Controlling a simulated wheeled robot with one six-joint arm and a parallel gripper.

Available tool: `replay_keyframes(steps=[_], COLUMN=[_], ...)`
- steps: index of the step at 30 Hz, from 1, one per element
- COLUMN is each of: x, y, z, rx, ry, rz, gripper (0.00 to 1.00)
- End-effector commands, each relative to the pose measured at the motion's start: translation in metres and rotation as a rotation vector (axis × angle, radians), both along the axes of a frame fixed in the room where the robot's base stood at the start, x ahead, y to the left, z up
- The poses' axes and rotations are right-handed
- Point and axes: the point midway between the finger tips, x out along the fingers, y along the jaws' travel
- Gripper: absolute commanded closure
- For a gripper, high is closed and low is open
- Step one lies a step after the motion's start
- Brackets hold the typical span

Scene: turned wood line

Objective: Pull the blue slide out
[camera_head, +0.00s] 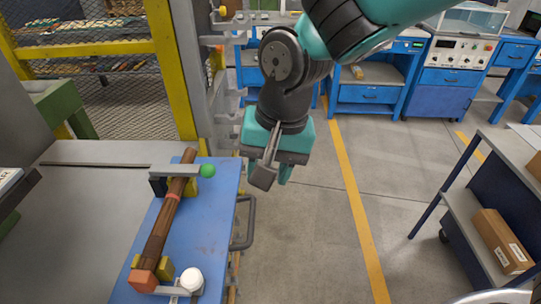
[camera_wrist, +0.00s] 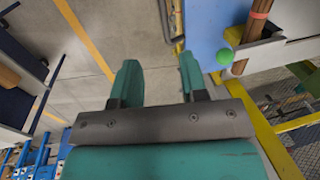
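The blue slide (camera_head: 218,222) is a flat blue plate beside a grey table top, and part of it shows in the wrist view (camera_wrist: 203,32). A dark bar handle (camera_head: 249,224) stands out from its right edge; it also shows in the wrist view (camera_wrist: 178,22). My gripper (camera_head: 272,177) is in the air above and to the right of the slide, apart from the handle. In the wrist view its two teal fingers (camera_wrist: 158,62) are spread with nothing between them. The handle lies beyond the fingertips there.
A brown wooden piece (camera_head: 162,230) lies along the slide, held by clamps with a green knob (camera_head: 208,171) and a white knob (camera_head: 191,279). A yellow-framed mesh fence (camera_head: 163,60) stands behind. A dark shelf with a carton (camera_head: 502,240) is at right. The floor between is clear.

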Motion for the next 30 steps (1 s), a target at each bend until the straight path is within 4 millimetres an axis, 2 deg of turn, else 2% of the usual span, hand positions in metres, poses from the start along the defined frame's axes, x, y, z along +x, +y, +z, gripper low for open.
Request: replay_keyframes(steps=[3, 6, 22, 26, 30], x=[0.001, 0.000, -0.001, -0.014, -0.050], y=[-0.003, -0.004, -0.007, -0.036, -0.084], z=[0.016, 0.022, 0.026, 0.038, 0.054], rx=[0.001, 0.000, 0.002, 0.031, 0.091], ry=[-0.002, -0.001, 0.000, -0.016, -0.067], rz=[-0.002, -0.002, 0.007, 0.116, 0.349], gripper=[0.60, 0.60, 0.60, 0.60, 0.60])
